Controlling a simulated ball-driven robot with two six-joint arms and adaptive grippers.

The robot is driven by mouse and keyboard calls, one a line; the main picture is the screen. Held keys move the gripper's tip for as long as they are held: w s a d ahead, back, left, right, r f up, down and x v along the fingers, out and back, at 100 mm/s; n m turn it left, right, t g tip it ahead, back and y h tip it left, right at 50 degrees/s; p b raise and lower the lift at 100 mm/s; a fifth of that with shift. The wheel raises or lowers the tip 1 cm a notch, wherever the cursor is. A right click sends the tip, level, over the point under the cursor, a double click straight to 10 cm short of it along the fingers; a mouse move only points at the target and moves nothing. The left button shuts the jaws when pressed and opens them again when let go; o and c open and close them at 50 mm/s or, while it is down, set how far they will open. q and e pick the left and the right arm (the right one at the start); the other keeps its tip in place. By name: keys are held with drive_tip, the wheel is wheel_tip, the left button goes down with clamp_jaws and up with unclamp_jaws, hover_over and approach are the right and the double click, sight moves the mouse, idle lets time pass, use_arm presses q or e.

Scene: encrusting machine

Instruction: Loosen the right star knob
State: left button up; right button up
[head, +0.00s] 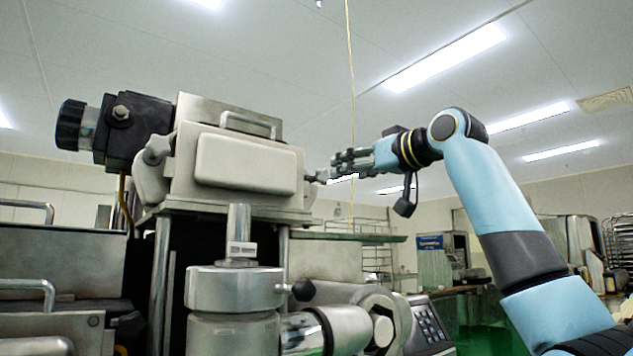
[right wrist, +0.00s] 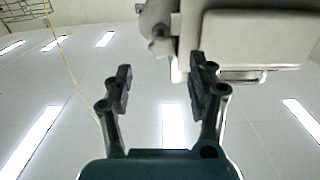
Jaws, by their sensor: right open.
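The right star knob (head: 322,175) is a small grey knob on the right side of the machine's pale upper housing (head: 245,163). My right gripper (head: 340,165) reaches in from the right, with its fingertips close to this knob. In the right wrist view the gripper (right wrist: 160,72) is open with nothing between its fingers. The star knob (right wrist: 160,46) shows there just beyond the fingertips, between them across the picture and higher up. I cannot tell whether a finger touches it. A second star knob (head: 158,148) is on the housing's left side. My left gripper is not in view.
A dark motor block (head: 135,125) adjoins the housing at the left. A metal cylinder (head: 235,290) stands in front, below the housing. A keypad panel (head: 428,322) is below my right arm. A yellow cord (head: 350,80) hangs behind the gripper. The air above my right arm is free.

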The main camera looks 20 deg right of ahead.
sight(325, 178)
drive_tip(key=x, duration=0.1)
drive_tip(key=p+x, duration=0.1)
drive_tip(key=x, duration=0.2)
drive_tip(key=shift+w+a+r, duration=0.15)
drive_tip(key=shift+w+r, duration=0.05)
drive_tip(key=shift+r, duration=0.1)
drive_tip(key=p+x, duration=0.1)
drive_tip(key=x, duration=0.3)
drive_tip(key=shift+w+f, duration=0.1)
drive_tip(key=shift+f, duration=0.05)
drive_tip(key=shift+w+a+f, duration=0.1)
drive_tip(key=shift+w+a, duration=0.05)
drive_tip(key=shift+w, duration=0.2)
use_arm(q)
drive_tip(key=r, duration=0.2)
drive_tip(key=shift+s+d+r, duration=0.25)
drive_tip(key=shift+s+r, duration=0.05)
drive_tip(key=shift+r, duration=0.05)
use_arm(e)
drive_tip(key=c, duration=0.7)
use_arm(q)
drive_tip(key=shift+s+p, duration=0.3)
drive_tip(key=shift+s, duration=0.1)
use_arm(e)
drive_tip(key=c, duration=0.5)
